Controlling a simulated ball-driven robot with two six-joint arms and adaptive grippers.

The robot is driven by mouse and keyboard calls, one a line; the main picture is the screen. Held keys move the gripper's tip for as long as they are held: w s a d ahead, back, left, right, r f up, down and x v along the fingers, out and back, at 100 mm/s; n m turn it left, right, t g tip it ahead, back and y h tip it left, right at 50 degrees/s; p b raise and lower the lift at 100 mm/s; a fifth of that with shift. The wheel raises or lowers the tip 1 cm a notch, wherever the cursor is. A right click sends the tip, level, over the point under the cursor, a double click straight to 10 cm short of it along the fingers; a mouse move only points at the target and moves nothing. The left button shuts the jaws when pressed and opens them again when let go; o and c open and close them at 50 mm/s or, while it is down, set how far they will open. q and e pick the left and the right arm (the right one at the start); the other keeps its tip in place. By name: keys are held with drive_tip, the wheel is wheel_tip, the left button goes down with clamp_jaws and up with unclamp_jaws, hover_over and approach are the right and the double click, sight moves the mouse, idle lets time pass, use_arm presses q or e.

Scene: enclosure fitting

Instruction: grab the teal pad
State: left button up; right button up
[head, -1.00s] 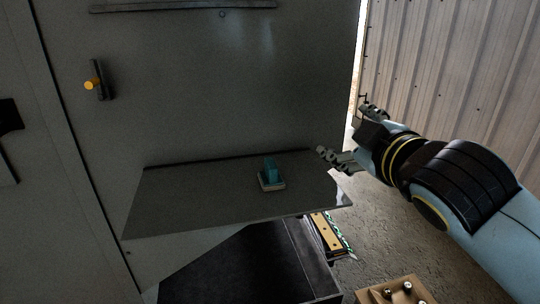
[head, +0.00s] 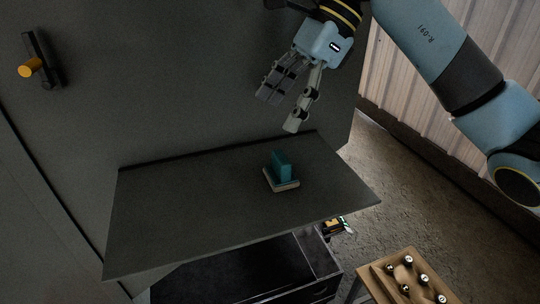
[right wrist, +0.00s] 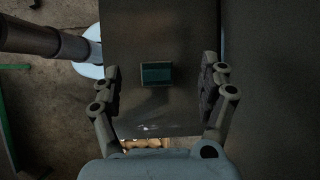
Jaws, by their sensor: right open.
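The teal pad (head: 281,166) is a small teal block on a pale base, resting on a dark grey fold-out shelf (head: 160,215) of the cabinet. In the right wrist view the teal pad (right wrist: 156,74) lies between the two fingers, apart from both. My right gripper (head: 281,112) is open and empty, above and behind the pad in the head view, fingers pointing down. It also shows in the right wrist view (right wrist: 160,90) with its fingers spread wide. My left gripper is not in view.
The grey cabinet face (head: 180,90) stands behind the shelf, with an orange-knobbed handle (head: 32,68) at left. Below right is a wooden tray (head: 374,282) holding several small knobs. A dark box (head: 250,275) is under the shelf. The shelf around the pad is clear.

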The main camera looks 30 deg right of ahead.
sight(283, 156)
drive_tip(key=f, duration=0.1)
drive_tip(key=d+f+h+b, duration=0.1)
drive_tip(key=f, duration=0.1)
drive_tip(key=f+h+b, duration=0.1)
drive_tip(key=shift+s+d+f+g, duration=0.1)
drive_tip(key=shift+d+f+g, duration=0.25)
drive_tip(key=shift+f+g, duration=0.05)
drive_tip(key=shift+a+f+b, duration=0.25)
drive_tip(key=shift+f+b, duration=0.15)
drive_tip(key=shift+f, duration=0.2)
drive_tip(key=shift+a+f+b, duration=0.1)
drive_tip(key=shift+f+b, duration=0.3)
drive_tip(key=shift+f, duration=0.1)
drive_tip(key=x, duration=0.1)
drive_tip(key=p+x, duration=0.1)
drive_tip(key=x, duration=0.1)
drive_tip(key=shift+s+p, duration=0.3)
drive_tip(key=shift+a+f, duration=0.15)
drive_tip(key=shift+f, duration=0.2)
drive_tip(key=c, duration=1.3)
